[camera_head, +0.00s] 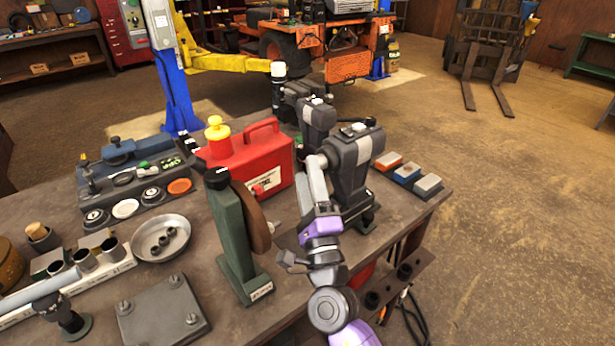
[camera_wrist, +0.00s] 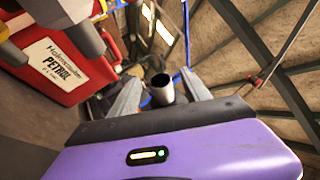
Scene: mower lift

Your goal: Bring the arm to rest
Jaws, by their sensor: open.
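My gripper (camera_wrist: 160,78) shows in the wrist view with its two grey fingers apart. A grey metal cylinder (camera_wrist: 161,90) appears in the gap between them. I cannot tell how far beyond the fingers it is. My purple hand fills the bottom of that view. In the head view my arm reaches up from the bottom right over the bench edge, but the fingers are hard to make out there. The red petrol can (camera_head: 248,160) stands on the bench beyond my arm. It also shows at the left of the wrist view (camera_wrist: 58,65).
The bench (camera_head: 100,270) holds a green stand with a wheel (camera_head: 238,235), a metal bowl (camera_head: 160,240), a flat plate (camera_head: 160,312), grey upright devices (camera_head: 352,165) and small blocks (camera_head: 408,172). The open floor (camera_head: 530,220) lies to the right.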

